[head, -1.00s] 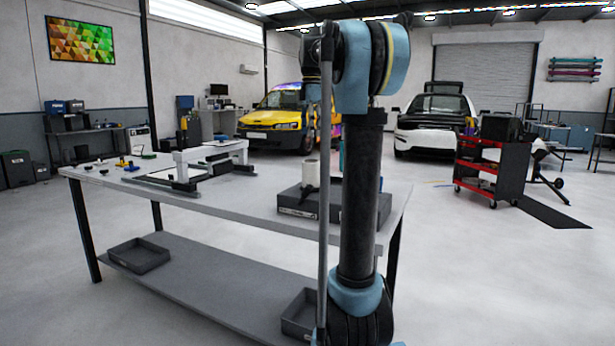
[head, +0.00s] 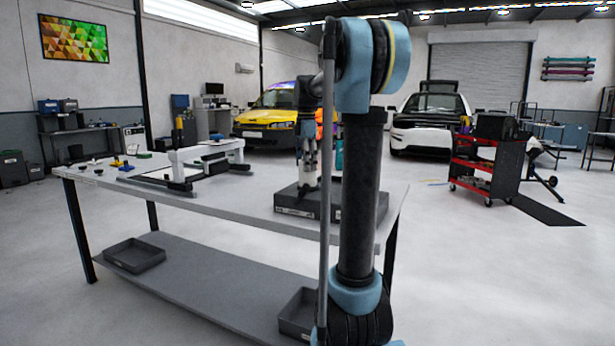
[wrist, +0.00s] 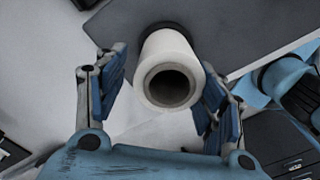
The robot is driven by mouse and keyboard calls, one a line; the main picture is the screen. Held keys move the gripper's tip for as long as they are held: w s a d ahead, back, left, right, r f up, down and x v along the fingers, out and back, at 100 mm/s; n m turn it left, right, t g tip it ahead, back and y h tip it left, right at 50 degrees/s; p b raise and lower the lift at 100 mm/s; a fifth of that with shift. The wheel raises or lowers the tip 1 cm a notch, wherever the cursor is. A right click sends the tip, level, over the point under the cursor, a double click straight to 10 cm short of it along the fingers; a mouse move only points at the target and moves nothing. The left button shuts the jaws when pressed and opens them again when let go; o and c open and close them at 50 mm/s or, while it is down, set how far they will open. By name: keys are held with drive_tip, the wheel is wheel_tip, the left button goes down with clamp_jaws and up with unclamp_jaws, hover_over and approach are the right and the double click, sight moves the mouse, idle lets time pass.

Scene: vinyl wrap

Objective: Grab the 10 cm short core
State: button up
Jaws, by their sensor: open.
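The core is a short white hollow cylinder (wrist: 168,48) with its open end towards the wrist camera. In the wrist view it lies between the two blue-padded fingers of my gripper (wrist: 163,85), which is open. The right finger is close beside the core, and a wider gap shows on the left. I cannot tell whether the right finger touches it. A dark ring shows at the core's far end. In the head view my gripper (head: 308,150) is over the dark grey block or tray (head: 291,208) on the table and largely hides the core.
The grey table (head: 235,205) carries a white frame-like device (head: 205,155) and several small items at its left end. A teal cylinder (head: 339,154) stands behind my arm. Two grey trays (head: 137,255) are on the lower shelf. The table's middle is fairly clear.

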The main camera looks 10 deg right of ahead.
sight(308, 174)
drive_tip(key=shift+s+d+f, duration=0.1)
drive_tip(key=shift+s+f, duration=0.1)
drive_tip(key=shift+f, duration=1.05)
drive_tip(key=shift+s+d+f, duration=0.1)
drive_tip(key=shift+s+f, duration=0.05)
drive_tip(key=shift+f, duration=1.1)
drive_tip(key=c, duration=1.2)
drive_tip(key=shift+r, duration=0.1)
drive_tip(key=shift+c, duration=0.2)
